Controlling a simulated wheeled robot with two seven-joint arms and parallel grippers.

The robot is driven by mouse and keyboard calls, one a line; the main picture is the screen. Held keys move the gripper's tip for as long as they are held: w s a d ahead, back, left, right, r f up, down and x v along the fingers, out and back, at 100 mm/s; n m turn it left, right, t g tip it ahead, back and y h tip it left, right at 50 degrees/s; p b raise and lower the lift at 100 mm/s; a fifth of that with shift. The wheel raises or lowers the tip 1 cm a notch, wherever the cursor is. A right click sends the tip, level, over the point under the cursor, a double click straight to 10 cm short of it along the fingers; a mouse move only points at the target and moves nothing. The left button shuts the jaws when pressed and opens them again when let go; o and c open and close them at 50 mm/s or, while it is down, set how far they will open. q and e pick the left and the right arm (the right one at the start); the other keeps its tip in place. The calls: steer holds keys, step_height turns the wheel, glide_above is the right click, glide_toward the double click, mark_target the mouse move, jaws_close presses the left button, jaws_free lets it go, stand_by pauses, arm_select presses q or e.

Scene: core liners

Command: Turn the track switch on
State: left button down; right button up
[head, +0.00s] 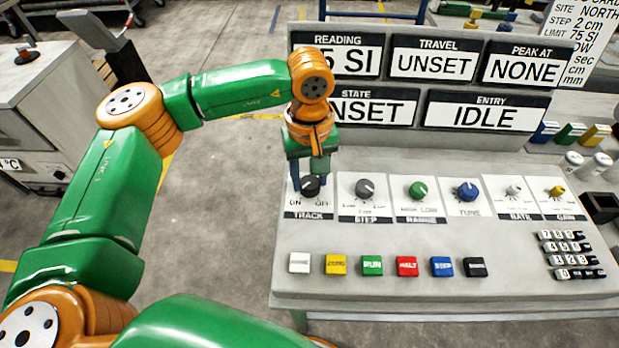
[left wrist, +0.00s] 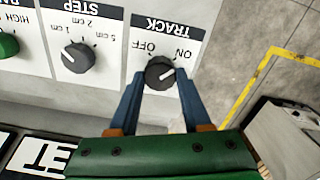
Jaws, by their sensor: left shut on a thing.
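The black TRACK switch knob (head: 311,187) sits at the left end of the console's dial row, with ON printed to its left and OFF to its right in the head view. My left gripper (head: 308,178) comes down on it from above, partly covering it. In the left wrist view my left gripper (left wrist: 161,82) has its blue fingers on either side of the knob (left wrist: 159,70) and is shut on it. The knob's white mark points toward the ON side there. My right gripper is not in view.
The STEP knob (head: 366,188) is just right of the switch, with more dials beyond. A row of coloured buttons, including the green RUN button (head: 372,265), lies in front. Display panels (head: 485,110) stand behind; ENTRY reads IDLE. Floor left of the console is open.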

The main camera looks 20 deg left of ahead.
mark_target(310, 182)
arm_select(q)
steer(key=shift+s+m, duration=0.1)
steer(key=shift+m, duration=0.2)
steer(key=shift+c, duration=1.8)
jaws_free()
step_height(310, 182, up, 7)
steer(key=shift+b, duration=0.45)
